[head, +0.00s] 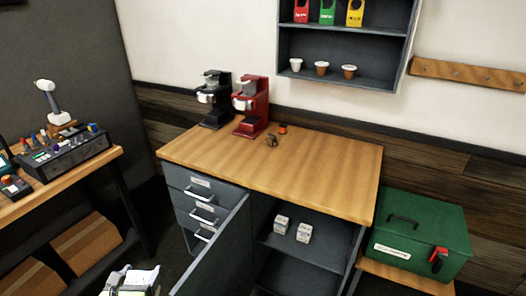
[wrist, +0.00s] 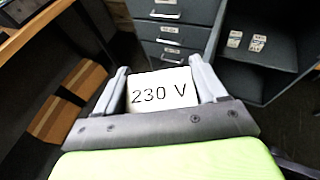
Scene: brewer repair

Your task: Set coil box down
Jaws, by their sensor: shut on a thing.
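My gripper (wrist: 162,88) is shut on a white coil box (wrist: 160,92) marked "230 V" in the wrist view. The box sits between the two grey fingers, its printed face toward the camera. In the head view my gripper (head: 135,280) shows at the bottom edge, left of the open cabinet door and below the worktop. Two small pale boxes, a left one (head: 281,225) and a right one (head: 304,232), stand on the shelf inside the open cabinet. They also show in the wrist view (wrist: 235,39), to the right of my gripper and apart from it.
The open cabinet door (head: 215,250) stands between my gripper and the shelf (head: 310,252). Drawers (head: 200,205) are left of it. The worktop (head: 320,165) holds a black brewer (head: 213,100) and a red brewer (head: 251,105). A green toolbox (head: 420,232) stands at right.

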